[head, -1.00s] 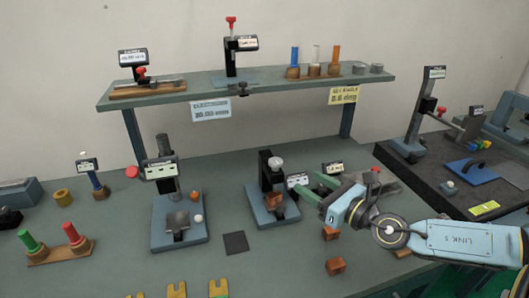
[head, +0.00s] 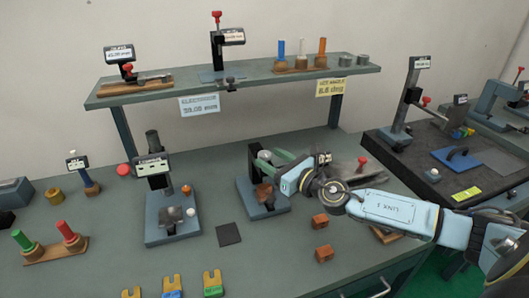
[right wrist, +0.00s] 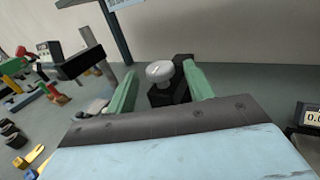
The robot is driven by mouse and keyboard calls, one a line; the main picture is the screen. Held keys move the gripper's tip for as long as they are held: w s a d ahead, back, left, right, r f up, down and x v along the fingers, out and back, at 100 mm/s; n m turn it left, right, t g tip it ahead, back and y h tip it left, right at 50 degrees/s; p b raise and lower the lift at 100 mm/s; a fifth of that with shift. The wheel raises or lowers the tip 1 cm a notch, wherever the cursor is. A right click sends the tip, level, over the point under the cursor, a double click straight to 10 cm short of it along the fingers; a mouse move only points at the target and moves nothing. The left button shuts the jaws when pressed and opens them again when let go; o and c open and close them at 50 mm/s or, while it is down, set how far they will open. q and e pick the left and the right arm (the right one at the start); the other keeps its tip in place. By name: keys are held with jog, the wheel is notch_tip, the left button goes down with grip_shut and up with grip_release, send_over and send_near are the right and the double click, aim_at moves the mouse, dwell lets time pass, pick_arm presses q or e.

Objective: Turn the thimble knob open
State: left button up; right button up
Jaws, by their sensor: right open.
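The thimble knob (head: 264,155) is a pale grey, round cap on top of a black post on a blue-grey base (head: 268,209). An orange-brown block (head: 265,193) sits low on that fixture. My right gripper (head: 272,162) is at the knob's height, reaching in from the right with its green fingers. In the right wrist view, the knob (right wrist: 160,71) shows between the two open fingers, near their tips, with a gap on each side. The fingers partly cover the post in the head view. My left gripper is not in view.
A similar fixture (head: 172,230) with a display stands to the left. A dark square pad (head: 228,234) lies between them. Orange-brown blocks (head: 323,253) lie in front of my right arm. A shelf (head: 240,86) spans the back above the bench.

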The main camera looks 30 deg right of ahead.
aim_at(269, 157)
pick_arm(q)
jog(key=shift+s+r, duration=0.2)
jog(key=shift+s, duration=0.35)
pick_arm(e)
jog(key=shift+x, duration=1.65)
jog(key=shift+c, duration=0.2)
